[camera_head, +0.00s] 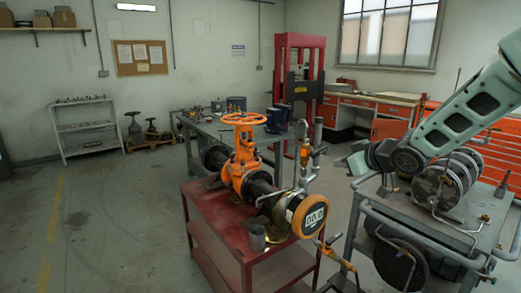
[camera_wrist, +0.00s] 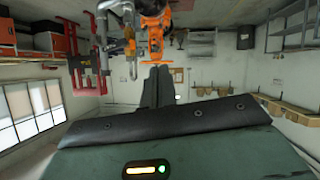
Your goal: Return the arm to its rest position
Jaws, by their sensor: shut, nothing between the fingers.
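My arm reaches in from the right side of the head view. My gripper (camera_head: 352,163) is at its end, above the grey cart and to the right of the valve. In the wrist view its dark fingers (camera_wrist: 159,82) are together with nothing between them. The orange gate valve (camera_head: 240,168), with its orange handwheel (camera_head: 238,119) on top, stands on the red table. My gripper is clear of it. The valve also shows upside down in the wrist view (camera_wrist: 153,32), beyond the fingertips.
The red table (camera_head: 210,196) also carries pipework and an orange round-faced unit (camera_head: 309,216). The grey cart (camera_head: 410,205) with coiled reels (camera_head: 440,185) is below my arm. A grey workbench (camera_head: 205,130) and red press (camera_head: 299,70) stand behind. The left floor is open.

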